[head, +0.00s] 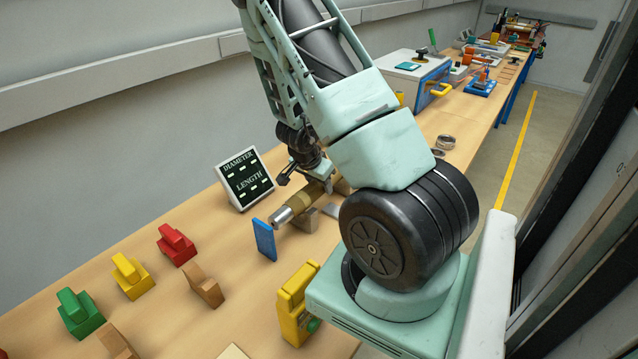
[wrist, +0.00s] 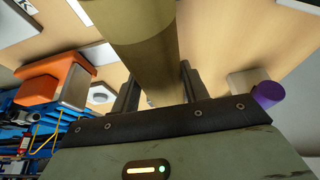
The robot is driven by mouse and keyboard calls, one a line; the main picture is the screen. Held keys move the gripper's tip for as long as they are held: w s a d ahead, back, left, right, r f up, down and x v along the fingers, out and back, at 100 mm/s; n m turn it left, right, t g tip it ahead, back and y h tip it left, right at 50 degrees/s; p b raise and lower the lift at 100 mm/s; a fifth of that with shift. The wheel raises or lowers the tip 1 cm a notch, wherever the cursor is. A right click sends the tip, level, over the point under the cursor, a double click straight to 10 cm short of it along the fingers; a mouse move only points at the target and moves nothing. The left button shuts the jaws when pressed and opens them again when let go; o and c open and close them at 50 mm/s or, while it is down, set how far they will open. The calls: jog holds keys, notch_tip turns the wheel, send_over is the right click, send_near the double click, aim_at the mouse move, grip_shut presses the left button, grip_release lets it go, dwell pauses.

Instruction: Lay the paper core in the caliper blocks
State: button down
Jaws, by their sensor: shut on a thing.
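The paper core appears to be the tan tube (head: 306,198) with a grey metallic near end (head: 283,215). My gripper (head: 314,172) is shut on it, partly hidden by my arm. In the wrist view the tan tube (wrist: 145,45) runs between the two dark fingers of my gripper (wrist: 157,88). A wooden block (head: 307,221) and a blue upright plate (head: 264,240) stand below and beside the tube's near end; these may be the caliper blocks. I cannot tell whether the tube touches the block. My arm hides the tube's far end.
The DIAMETER and LENGTH board (head: 244,180) stands just left of the tube. Red (head: 176,246), yellow (head: 132,277) and green (head: 80,313) blocks stand at the front left, with a brown block (head: 205,287) nearby. A yellow device (head: 297,305) stands near the bench's right edge.

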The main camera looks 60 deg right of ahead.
jog(key=shift+f+b, duration=0.3)
jog(key=c, duration=0.7)
grip_release()
jog(key=shift+o, duration=0.2)
jog(key=p+v, duration=1.2)
jog(key=v, duration=0.5)
jog(key=shift+r, duration=0.25)
